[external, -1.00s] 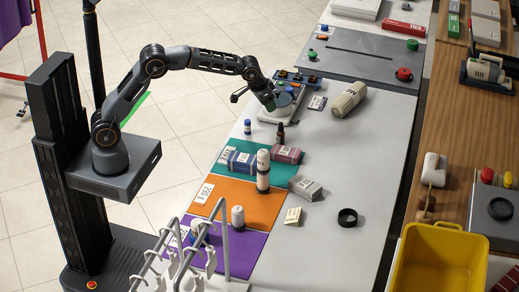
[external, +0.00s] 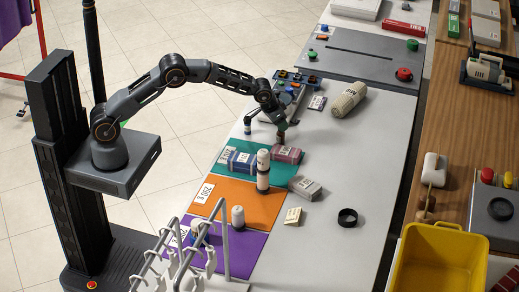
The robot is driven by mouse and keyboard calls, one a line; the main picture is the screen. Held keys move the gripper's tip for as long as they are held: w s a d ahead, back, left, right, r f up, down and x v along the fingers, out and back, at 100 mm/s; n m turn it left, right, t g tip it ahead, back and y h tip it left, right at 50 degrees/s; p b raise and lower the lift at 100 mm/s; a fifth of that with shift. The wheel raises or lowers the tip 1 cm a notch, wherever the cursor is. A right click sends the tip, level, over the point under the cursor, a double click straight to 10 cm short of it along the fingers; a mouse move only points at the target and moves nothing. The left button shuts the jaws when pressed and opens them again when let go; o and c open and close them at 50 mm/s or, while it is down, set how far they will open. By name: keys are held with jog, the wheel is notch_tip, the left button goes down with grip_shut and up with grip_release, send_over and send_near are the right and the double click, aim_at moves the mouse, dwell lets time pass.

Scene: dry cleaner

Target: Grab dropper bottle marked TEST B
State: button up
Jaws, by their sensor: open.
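A small dark brown bottle (external: 281,136) stands on the pale counter, just beyond the teal mat. My gripper's near parts hide its upper half. Labels on both are too small to read, so I cannot tell which is marked TEST B. My gripper (external: 266,122) is open and low above the counter, one finger by the blue-capped bottle and the other over the brown bottle. I cannot tell whether it touches either.
A teal mat (external: 227,167) holds blue and maroon boxes. A grey box (external: 305,187) and black ring (external: 347,217) lie to the right. A beige roll (external: 347,99) lies behind. The counter's right middle is clear.

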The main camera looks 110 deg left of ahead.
jog(key=shift+x, duration=1)
jog(key=shift+c, duration=0.3)
grip_shut()
